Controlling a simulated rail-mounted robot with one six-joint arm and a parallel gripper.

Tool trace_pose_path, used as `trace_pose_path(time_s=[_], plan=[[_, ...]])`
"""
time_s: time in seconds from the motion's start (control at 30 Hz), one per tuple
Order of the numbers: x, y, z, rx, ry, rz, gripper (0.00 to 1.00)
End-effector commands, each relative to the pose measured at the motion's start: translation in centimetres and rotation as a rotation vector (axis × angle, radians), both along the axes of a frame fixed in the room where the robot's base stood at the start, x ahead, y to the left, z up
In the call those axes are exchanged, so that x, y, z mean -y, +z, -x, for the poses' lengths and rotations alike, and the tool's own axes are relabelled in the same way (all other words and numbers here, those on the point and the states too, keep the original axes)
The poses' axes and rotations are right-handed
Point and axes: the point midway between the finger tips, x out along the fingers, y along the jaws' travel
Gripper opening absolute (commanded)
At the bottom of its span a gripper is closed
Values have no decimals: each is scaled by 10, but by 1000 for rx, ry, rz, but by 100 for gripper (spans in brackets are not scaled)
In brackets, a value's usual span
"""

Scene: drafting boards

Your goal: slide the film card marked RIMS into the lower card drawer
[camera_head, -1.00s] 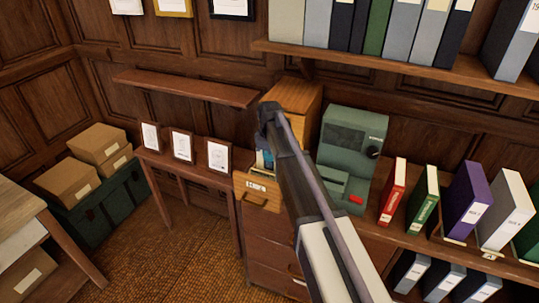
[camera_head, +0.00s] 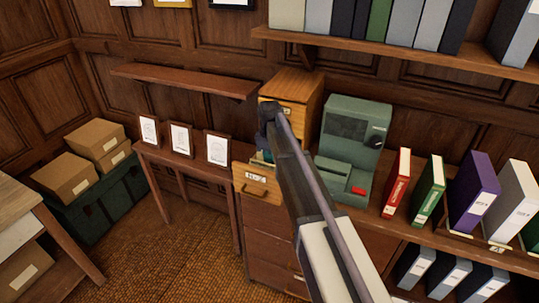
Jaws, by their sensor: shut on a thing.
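The wooden card cabinet (camera_head: 309,92) stands on the desk. Its lower card drawer (camera_head: 250,190) is pulled out toward me and bears an "N-Z" label (camera_head: 256,178). Edges of cards (camera_head: 262,157) show inside it, partly behind my arm. The upper drawer (camera_head: 292,106) looks shut and is partly covered by my arm. My arm reaches up from the bottom and ends above the open drawer. My gripper's fingers are hidden behind the arm. I cannot make out the RIMS card.
A green machine (camera_head: 350,145) with a red button stands close on the cabinet's right. Red (camera_head: 397,182) and green (camera_head: 429,190) binders stand farther right. Small framed pictures (camera_head: 182,139) stand on the side table at left. A wall shelf (camera_head: 185,80) hangs above them.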

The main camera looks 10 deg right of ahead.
Motion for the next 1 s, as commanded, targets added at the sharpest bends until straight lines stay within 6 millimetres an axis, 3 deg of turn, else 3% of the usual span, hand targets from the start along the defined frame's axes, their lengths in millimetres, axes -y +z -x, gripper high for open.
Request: trace_pose_path(time_s=[0.57, 0.6, 0.83, 1.0], plan=[[0, -13, 0, 0, 0, 0, 0], [0, -12, 0, 0, 0, 0, 12], [0, -11, 0, 0, 0, 0, 34], [0, -11, 0, 0, 0, 0, 38]])
